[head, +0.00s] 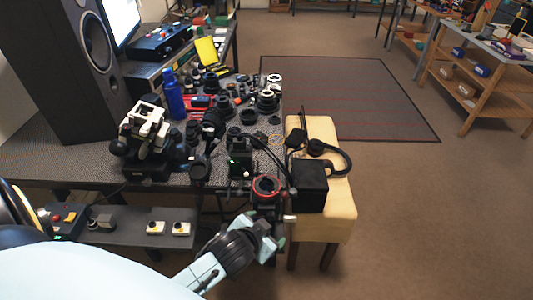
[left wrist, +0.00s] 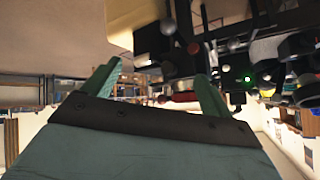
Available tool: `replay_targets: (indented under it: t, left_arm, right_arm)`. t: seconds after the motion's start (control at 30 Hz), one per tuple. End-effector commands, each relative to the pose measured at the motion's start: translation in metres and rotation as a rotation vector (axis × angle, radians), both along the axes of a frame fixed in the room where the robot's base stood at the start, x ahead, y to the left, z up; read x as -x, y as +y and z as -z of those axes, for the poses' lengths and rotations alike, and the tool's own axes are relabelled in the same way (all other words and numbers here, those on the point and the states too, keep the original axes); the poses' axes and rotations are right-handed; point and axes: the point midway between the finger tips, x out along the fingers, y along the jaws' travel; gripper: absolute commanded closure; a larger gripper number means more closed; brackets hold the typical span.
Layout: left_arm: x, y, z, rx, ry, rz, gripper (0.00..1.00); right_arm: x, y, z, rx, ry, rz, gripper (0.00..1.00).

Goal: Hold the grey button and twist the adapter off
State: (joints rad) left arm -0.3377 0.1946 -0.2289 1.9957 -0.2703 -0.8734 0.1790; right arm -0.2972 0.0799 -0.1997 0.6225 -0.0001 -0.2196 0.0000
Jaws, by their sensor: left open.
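A dark round part with a red ring (head: 267,187) sits at the front edge of the workbench, just beyond my left gripper; it looks like the adapter on its holder. I cannot make out the grey button. My left gripper (head: 266,232) comes in from the lower left and is a little short of the ringed part, apart from it as far as I can tell. In the left wrist view its green fingers (left wrist: 157,85) are spread with nothing held between them. A small red part (left wrist: 183,97) shows beyond the gap. My right gripper is not in view.
The workbench (head: 65,150) is crowded with lenses, a blue bottle (head: 174,95) and a black-and-white instrument (head: 150,130). A black device with a green light (head: 241,158) stands behind the ringed part. A black box (head: 309,184) sits on a yellow stool (head: 342,208) at right. The floor right of it is clear.

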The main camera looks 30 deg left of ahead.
Motion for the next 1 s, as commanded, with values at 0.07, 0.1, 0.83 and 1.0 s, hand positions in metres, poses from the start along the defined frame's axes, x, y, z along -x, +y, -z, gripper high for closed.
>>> replay_targets:
  t: [0.07,0.1,0.83,1.0]
  left_arm:
    - [-0.028,-0.003,-0.033,-0.022,-0.135,0.027,0.15]
    - [-0.041,-0.006,-0.049,-0.031,-0.208,0.046,0.15]
    - [-0.087,-0.171,-0.201,-0.405,-0.92,1.749,0.15]
    - [-0.093,-0.102,-0.153,-0.603,-0.395,2.08,0.15]
  right_arm:
    - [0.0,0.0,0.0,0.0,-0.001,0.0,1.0]
    - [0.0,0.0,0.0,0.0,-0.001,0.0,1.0]
    - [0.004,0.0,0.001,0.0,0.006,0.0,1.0]
    - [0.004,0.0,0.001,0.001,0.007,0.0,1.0]
